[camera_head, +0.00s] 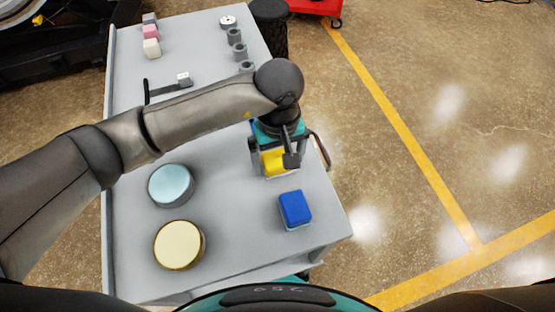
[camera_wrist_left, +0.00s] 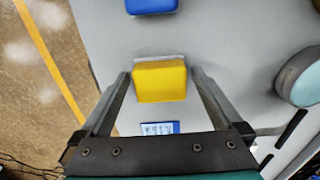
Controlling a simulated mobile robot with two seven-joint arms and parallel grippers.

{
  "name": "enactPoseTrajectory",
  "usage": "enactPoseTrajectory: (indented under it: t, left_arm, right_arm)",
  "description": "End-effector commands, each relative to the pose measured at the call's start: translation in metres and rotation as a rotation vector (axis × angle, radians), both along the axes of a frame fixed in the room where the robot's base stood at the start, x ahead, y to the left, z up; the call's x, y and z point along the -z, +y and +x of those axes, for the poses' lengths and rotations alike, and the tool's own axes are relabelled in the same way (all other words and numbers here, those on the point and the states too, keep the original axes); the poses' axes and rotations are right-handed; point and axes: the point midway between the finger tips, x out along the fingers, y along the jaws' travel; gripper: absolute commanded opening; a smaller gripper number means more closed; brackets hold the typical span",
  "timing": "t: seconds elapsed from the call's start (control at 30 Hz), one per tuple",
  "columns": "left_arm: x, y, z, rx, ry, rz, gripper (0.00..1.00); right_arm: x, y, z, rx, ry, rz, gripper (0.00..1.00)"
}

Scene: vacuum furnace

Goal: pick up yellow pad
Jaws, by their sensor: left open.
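The yellow pad (camera_head: 273,161) is a small block with a pale base, lying on the grey table (camera_head: 232,215) near its right edge. My left gripper (camera_head: 274,172) is directly over it, pointing down, with its fingers apart. In the left wrist view the yellow pad (camera_wrist_left: 160,82) lies between the two open fingers (camera_wrist_left: 160,76). A gap shows on each side, so the fingers do not seem to touch it. The wrist and fingers hide part of the pad in the head view. My right gripper is not in view.
A blue pad (camera_head: 295,208) lies close in front of the yellow one. A light-blue round tin (camera_head: 171,185) and a cream round tin (camera_head: 179,245) stand at left. Small grey cylinders (camera_head: 235,37) and pink and white blocks (camera_head: 151,40) stand at the far end.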

Motion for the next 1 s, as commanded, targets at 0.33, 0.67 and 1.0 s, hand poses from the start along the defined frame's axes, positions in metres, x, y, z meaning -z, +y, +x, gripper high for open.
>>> enactPoseTrajectory:
  t: [0.33,0.67,1.0]
  left_arm:
    - [0.0063,-0.0005,0.0002,0.001,-0.002,-0.002,0.97]
    - [0.0060,-0.0004,0.0001,0.001,-0.001,-0.002,0.59]
    - [0.0058,-0.0004,0.0002,0.001,-0.002,-0.002,0.23]
  right_arm:
    - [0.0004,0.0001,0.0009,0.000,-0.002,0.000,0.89]
    - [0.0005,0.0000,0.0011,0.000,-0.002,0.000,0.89]
    - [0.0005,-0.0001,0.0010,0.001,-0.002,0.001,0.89]
